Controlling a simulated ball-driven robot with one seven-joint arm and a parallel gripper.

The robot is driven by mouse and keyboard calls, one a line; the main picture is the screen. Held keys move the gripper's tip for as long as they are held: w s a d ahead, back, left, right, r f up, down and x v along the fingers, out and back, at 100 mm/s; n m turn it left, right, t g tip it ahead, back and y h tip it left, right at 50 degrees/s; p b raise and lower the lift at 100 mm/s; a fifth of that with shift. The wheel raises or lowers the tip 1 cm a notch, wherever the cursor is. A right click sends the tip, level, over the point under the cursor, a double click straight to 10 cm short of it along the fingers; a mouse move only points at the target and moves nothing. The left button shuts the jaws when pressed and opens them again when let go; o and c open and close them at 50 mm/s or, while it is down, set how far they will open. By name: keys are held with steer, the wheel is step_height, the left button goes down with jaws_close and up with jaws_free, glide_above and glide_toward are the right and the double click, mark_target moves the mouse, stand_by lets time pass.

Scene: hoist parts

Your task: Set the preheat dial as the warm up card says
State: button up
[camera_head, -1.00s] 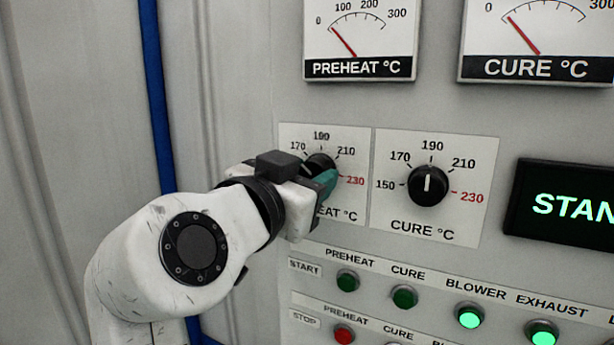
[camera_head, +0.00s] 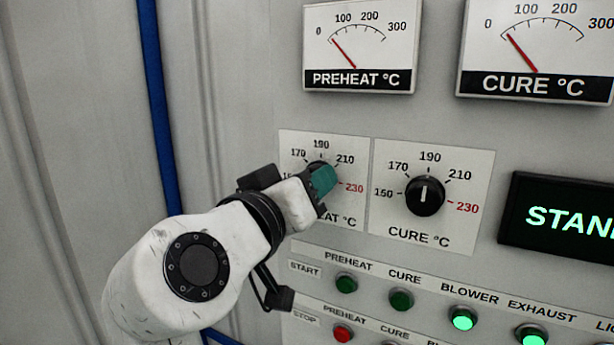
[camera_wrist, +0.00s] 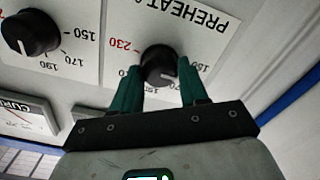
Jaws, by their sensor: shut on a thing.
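The preheat dial (camera_wrist: 157,60) is a round black knob with a white pointer on a white plate. My gripper (camera_wrist: 160,72) is shut on it, with one teal finger on each side. In the wrist view, which is upside down, the pointer aims to the lower right, on the low side of the 190 mark. A finger hides part of the scale, so I cannot read the exact setting. In the head view my gripper (camera_head: 322,180) covers most of the dial and the 150 label. The warm up card is not in view.
The cure dial (camera_head: 426,195) is close on the right, pointing near 190. Start buttons (camera_head: 346,283) and stop buttons (camera_head: 342,333) lie below. The preheat gauge (camera_head: 359,45) is above. A lit green display (camera_head: 560,218) is farther right. A blue pipe (camera_head: 157,110) runs at the left.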

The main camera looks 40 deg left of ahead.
steer(key=shift+n+p, duration=0.45)
steer(key=shift+n, duration=0.65)
steer(key=o, duration=1.1)
steer(key=shift+c, duration=0.2)
steer(key=b+v, duration=0.3)
steer(key=v, duration=0.8)
steer(key=shift+w+f, duration=0.1)
steer(key=shift+w, duration=0.05)
